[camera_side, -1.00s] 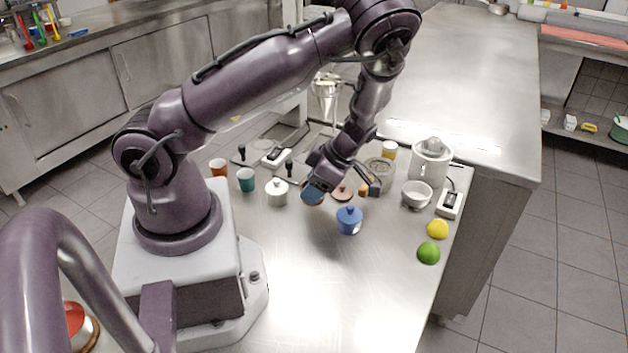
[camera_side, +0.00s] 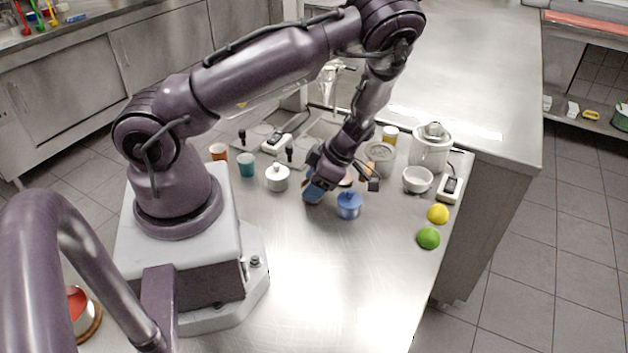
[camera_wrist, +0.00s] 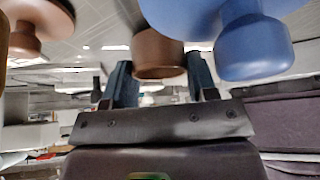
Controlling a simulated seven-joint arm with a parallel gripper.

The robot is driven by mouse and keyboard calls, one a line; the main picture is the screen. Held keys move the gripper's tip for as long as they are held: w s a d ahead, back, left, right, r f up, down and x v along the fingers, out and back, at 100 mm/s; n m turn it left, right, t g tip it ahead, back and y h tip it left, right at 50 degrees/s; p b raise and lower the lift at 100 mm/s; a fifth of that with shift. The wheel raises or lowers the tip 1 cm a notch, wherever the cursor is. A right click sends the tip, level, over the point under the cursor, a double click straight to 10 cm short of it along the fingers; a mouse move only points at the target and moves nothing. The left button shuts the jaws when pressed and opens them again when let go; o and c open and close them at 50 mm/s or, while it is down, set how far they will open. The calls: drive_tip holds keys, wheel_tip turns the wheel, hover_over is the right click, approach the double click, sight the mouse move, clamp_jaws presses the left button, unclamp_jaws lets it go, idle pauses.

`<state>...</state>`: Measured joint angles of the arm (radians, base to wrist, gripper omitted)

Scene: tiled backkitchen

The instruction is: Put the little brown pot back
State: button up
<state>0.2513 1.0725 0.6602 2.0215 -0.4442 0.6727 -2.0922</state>
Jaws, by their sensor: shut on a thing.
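My gripper (camera_side: 313,191) has dark teal fingers and is shut on a small brown pot (camera_wrist: 159,55), which shows between the fingertips in the wrist view. In the side view the fingers and arm mostly hide it, and I cannot tell whether it touches the counter. A brown lid-like piece (camera_side: 346,180) with a knob (camera_wrist: 25,40) is partly hidden behind my wrist. A blue lidded pot (camera_side: 349,206) stands just right of my gripper; its knob (camera_wrist: 255,48) looms close in the wrist view. A white lidded pot (camera_side: 277,178) stands to the left.
An orange cup (camera_side: 218,152) and teal cup (camera_side: 246,165) stand left. A grey pot (camera_side: 380,157), white bowl (camera_side: 417,180), juicer (camera_side: 431,150), lemon (camera_side: 438,214) and lime (camera_side: 428,238) lie right. The front of the steel counter (camera_side: 340,285) is clear.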

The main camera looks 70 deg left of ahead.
drive_tip(key=shift+f, duration=0.2)
idle(0.5)
drive_tip(key=o, duration=1.5)
drive_tip(key=shift+c, duration=0.2)
wheel_tip(320, 180, up, 7)
